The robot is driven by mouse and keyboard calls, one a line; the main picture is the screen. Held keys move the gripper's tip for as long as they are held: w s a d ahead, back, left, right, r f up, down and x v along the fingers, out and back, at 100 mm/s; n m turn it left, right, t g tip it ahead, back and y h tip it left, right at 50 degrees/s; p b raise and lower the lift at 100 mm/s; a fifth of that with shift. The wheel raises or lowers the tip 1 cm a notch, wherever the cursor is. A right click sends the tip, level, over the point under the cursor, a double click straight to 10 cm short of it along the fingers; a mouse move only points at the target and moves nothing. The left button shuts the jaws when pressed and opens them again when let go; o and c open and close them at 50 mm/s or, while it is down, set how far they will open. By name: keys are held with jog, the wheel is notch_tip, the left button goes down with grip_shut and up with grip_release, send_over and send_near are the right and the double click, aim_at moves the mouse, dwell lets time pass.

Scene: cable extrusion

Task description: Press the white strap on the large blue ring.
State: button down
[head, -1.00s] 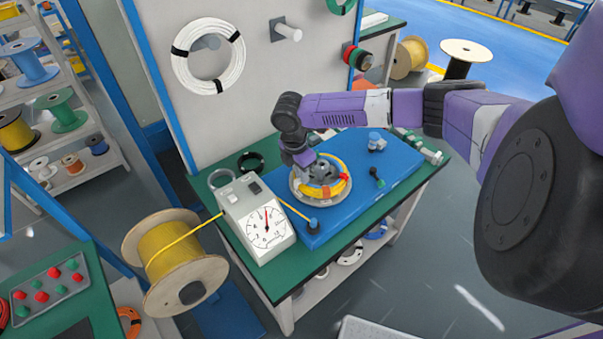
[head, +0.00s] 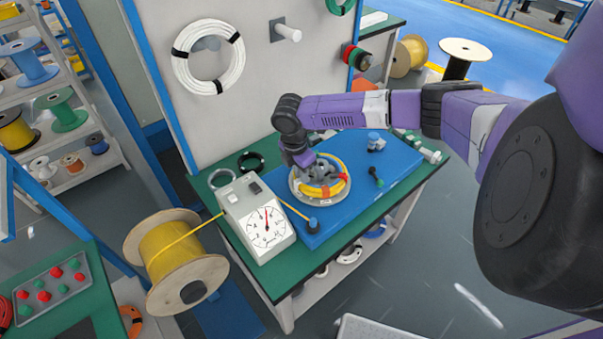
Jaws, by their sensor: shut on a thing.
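A yellow coil (head: 327,191) with orange-red bands lies on a round grey former (head: 299,197) on the blue board. My gripper (head: 310,168) reaches down at the back left of this coil. It appears shut on the coil, but its fingertips are small and partly hidden by the wrist. I see no large blue ring on the board. A blue coil (head: 376,231) shows partly on the shelf under the bench, with a pale patch on it. I cannot tell if that patch is a white strap.
A gauge box (head: 255,216) stands at the bench's front left, close to the coil. A yellow cable runs from a wooden spool (head: 180,255) toward it. A white coil (head: 208,55) hangs on the back panel. The blue board (head: 388,160) has small fittings on its right.

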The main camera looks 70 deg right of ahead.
jog(key=shift+f, duration=0.5)
dwell(0.9)
jog(key=c, duration=1.3)
grip_release()
jog(key=shift+r, duration=4.05)
